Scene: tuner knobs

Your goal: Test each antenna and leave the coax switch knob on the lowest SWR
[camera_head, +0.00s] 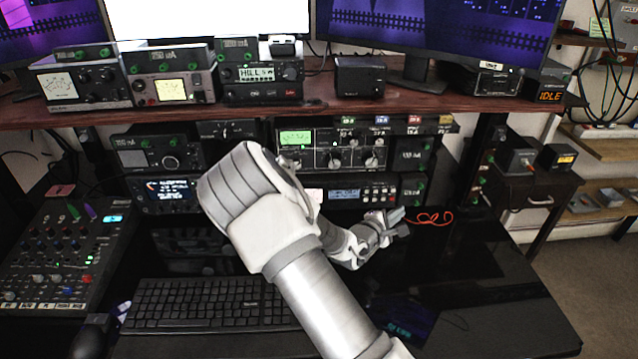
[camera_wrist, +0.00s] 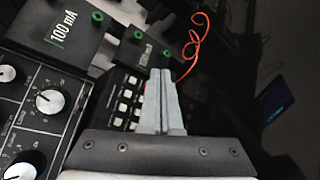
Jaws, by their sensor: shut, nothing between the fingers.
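The tuner unit (camera_head: 330,145) stands under the shelf with a lit green meter (camera_head: 296,138) and a row of black knobs with white centres. One knob (camera_head: 334,159) shows in the middle of its panel. In the wrist view two such knobs, an upper knob (camera_wrist: 50,101) and a lower knob (camera_wrist: 24,170), show at the left. I cannot tell which knob is the coax switch, and the meter reading is too small to read. My gripper (camera_head: 398,222) is shut and empty, in front of the lower right of the equipment stack; its fingers show in the wrist view (camera_wrist: 160,82), apart from the knobs.
A red-orange wire (camera_head: 430,217) lies right of my gripper. A unit with a blue display and buttons (camera_head: 360,193) sits just behind it. A keyboard (camera_head: 205,303) and mixer (camera_head: 65,250) fill the left desk. The right desk (camera_head: 480,300) is mostly clear.

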